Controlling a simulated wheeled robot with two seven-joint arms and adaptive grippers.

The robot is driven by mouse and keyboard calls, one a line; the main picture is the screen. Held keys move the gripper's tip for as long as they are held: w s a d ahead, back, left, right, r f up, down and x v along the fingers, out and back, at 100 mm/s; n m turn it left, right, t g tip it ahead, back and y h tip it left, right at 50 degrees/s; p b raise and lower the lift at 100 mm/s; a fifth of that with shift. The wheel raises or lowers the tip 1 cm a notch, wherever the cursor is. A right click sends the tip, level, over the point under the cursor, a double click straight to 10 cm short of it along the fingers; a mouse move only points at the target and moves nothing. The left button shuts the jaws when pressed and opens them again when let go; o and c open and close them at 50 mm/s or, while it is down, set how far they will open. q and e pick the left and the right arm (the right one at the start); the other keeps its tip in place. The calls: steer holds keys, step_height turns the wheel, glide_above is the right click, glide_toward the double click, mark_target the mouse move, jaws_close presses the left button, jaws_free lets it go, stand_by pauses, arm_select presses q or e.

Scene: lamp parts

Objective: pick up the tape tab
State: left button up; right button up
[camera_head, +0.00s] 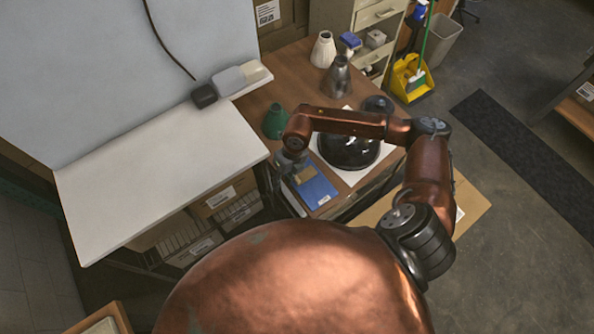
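A small tan-brown piece (304,174), which may be the tape tab, lies on a blue flat pad (318,191) near the front left edge of the brown table. It is too small to be sure what it is. My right arm reaches across the table from the right and bends down at its wrist. My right gripper (287,164) is low, just left of the tan piece and close to the table edge. Its fingers are small and dark, so I cannot tell whether they are open or shut. My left gripper is not in view.
A black lamp shade (348,149) stands on a white sheet under my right forearm. A green cone (275,121), a grey metal cone (338,77) and a ribbed white vase shape (323,49) stand behind. A white shelf top (160,175) is clear at left.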

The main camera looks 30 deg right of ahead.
mark_target(297, 179)
steer(key=d+h, duration=0.1)
steer(key=d, duration=0.1)
steer(key=w+d, duration=0.1)
steer(key=d, duration=0.1)
steer(key=d+h, duration=0.1)
steer(key=d, duration=0.2)
steer(key=shift+w+f+h, duration=0.3)
steer(key=shift+w+f, duration=0.2)
steer(key=shift+f, duration=3.45)
steer(key=shift+c, duration=0.5)
steer(key=c, duration=0.8)
steer(key=shift+o, duration=0.2)
